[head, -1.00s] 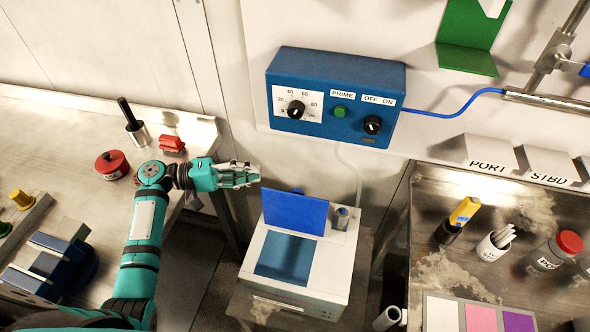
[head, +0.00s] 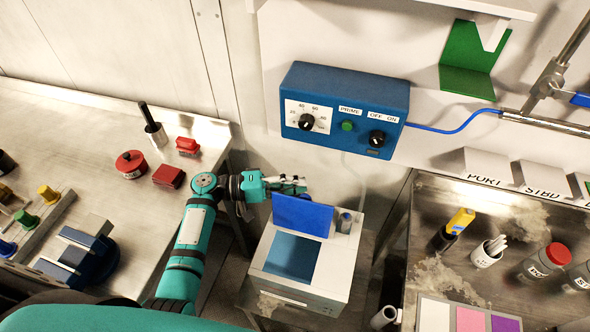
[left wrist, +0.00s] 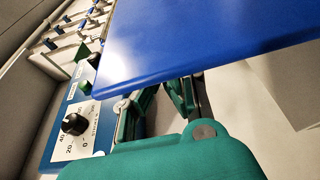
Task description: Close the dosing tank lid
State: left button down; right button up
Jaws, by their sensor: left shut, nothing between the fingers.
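The dosing tank (head: 335,268) is a white box on a low stand below the blue control box. Its blue lid (head: 302,215) stands raised at the back edge, and the blue square opening (head: 291,257) in the top is uncovered. My left gripper (head: 290,186) is shut and empty, just behind the lid's upper edge. In the left wrist view the lid (left wrist: 200,45) fills the upper right and partly covers the gripper's fingers (left wrist: 158,103). I cannot tell whether they touch. My right gripper is not in view.
The blue control box (head: 345,108) hangs on the wall above and behind the tank.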

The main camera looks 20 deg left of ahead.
pick_arm(q)
jog(key=shift+s+f, duration=0.1)
jog(key=shift+s, duration=0.05)
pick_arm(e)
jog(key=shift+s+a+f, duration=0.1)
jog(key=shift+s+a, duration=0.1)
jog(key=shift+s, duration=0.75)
